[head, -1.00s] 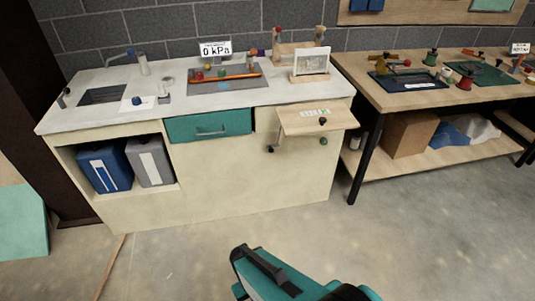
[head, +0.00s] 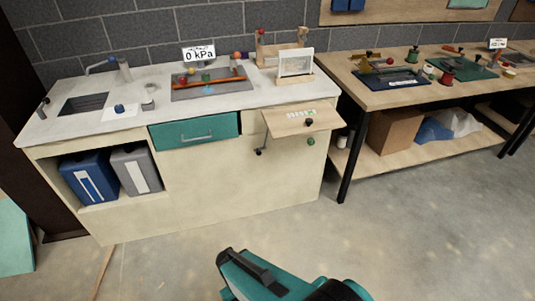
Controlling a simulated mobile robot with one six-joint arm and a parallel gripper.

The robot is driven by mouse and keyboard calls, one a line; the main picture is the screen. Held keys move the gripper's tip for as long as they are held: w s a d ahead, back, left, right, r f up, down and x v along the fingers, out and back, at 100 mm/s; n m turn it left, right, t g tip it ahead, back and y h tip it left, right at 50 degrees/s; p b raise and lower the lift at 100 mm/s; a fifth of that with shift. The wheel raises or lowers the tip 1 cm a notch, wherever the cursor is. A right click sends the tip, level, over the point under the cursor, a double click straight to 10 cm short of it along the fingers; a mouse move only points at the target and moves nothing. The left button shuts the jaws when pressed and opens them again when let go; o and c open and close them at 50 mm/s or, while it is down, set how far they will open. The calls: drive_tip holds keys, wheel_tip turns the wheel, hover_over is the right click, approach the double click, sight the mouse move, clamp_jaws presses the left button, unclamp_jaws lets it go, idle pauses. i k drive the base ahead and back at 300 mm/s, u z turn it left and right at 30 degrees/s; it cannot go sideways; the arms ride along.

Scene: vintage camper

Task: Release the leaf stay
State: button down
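The wooden leaf (head: 290,124) sticks out from the right end of the cream cabinet's front, roughly level, with a pale printed label and a black knob (head: 309,122) on it. A thin dark stay (head: 264,138) runs down from under the leaf's left side to a small black end by the cabinet face. How the stay is fastened is too small to tell. A green knob (head: 311,141) sits on the cabinet face below the leaf. My teal and black arm shows at the bottom, well in front of the cabinet. My gripper's fingertips are not seen.
The cabinet has a teal drawer (head: 195,131), shut, and an open bay with a blue bin (head: 88,178) and a grey bin (head: 136,169). A workbench (head: 400,97) with a black leg (head: 346,165) stands close on the right. The concrete floor in front is clear.

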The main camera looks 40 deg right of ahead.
sight(259, 152)
drive_tip(key=i, duration=0.95)
drive_tip(key=u, duration=0.05)
